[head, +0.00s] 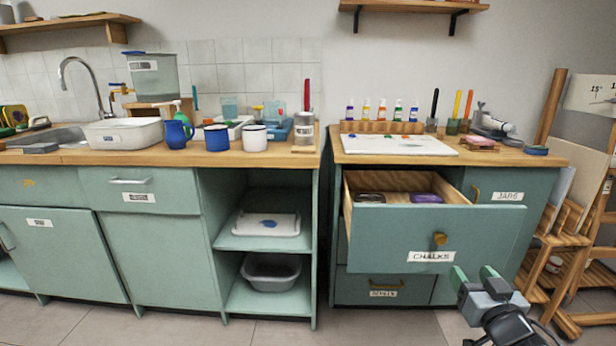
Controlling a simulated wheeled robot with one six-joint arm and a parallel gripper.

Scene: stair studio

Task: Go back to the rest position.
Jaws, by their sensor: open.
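My gripper (474,273) is at the lower right of the head view, in front of the right-hand cabinet. Its two green-tipped fingers are apart and nothing is between them. The drawer labelled CHALKS (397,233) stands pulled out, just left of and above my gripper. The drawer's round brass knob (440,238) is near the fingertips in the picture, and the fingers are not around it. In the open drawer lie a dark tin (370,197) and a purple item (426,198).
The open drawer juts out from the cabinet. A wooden easel rack (556,240) stands at the right edge. A white board (398,145) and several paint bottles (382,110) are on the right counter. The left counter holds mugs (216,138) and a white basin (123,132). Tiled floor (385,325) shows in front.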

